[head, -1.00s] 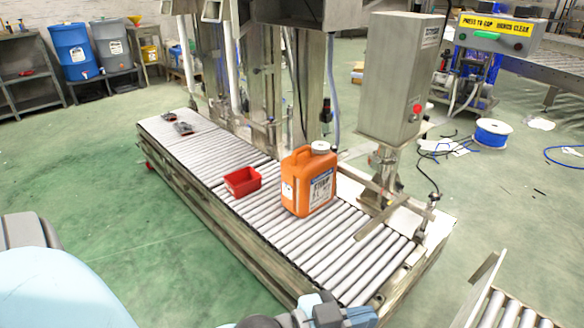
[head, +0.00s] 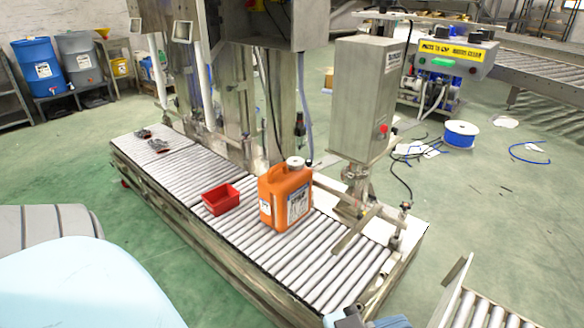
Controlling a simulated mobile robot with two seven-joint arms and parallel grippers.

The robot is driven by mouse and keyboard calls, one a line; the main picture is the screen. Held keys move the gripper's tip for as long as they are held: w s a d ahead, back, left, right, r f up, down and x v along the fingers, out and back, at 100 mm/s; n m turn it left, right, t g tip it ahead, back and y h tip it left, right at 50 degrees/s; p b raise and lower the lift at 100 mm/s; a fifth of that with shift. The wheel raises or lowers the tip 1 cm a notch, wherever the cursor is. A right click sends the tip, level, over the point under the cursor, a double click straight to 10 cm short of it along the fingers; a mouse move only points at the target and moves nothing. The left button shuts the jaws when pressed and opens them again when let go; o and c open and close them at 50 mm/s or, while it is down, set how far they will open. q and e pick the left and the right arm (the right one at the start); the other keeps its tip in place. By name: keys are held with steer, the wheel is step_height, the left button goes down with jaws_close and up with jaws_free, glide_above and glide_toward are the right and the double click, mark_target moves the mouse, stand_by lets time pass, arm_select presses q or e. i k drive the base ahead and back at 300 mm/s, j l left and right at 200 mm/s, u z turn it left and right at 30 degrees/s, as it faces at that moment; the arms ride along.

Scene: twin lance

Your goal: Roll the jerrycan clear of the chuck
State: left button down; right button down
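The orange jerrycan (head: 284,198) with a pale cap stands upright on the roller conveyor (head: 318,257), right of its middle. It has a white label on its right face. I cannot make out the chuck for certain; a steel machine (head: 240,20) stands over the back of the conveyor. Neither gripper's fingers can be seen. A pale blue and grey part of my own arm fills the lower left corner, and a small blue-grey part of mine shows at the bottom edge.
A red bin (head: 221,198) sits on the rollers just left of the jerrycan. Small dark parts (head: 158,146) lie at the conveyor's far left end. A grey control box (head: 362,98) stands behind its right end. A second roller section (head: 490,310) is at lower right.

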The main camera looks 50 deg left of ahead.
mark_target(285, 195)
steer(key=j+z, duration=0.4)
steer(key=k+j+z, duration=0.15)
steer(key=j, duration=0.15)
steer(key=j+z, duration=0.1)
steer(key=j, duration=0.2)
steer(key=k+j+z, duration=0.15)
steer(key=k+j, duration=0.15)
steer(key=j, duration=0.25)
steer(key=k+j, duration=0.15)
steer(key=j, duration=0.25)
steer(key=k+j+z, duration=0.1)
steer(key=j, duration=0.3)
steer(key=k+j, duration=0.25)
steer(key=j, duration=0.15)
steer(key=k+j, duration=0.15)
steer(key=j, duration=0.25)
steer(key=k+j+z, duration=0.1)
steer(key=j, duration=0.3)
steer(key=k, duration=0.1)
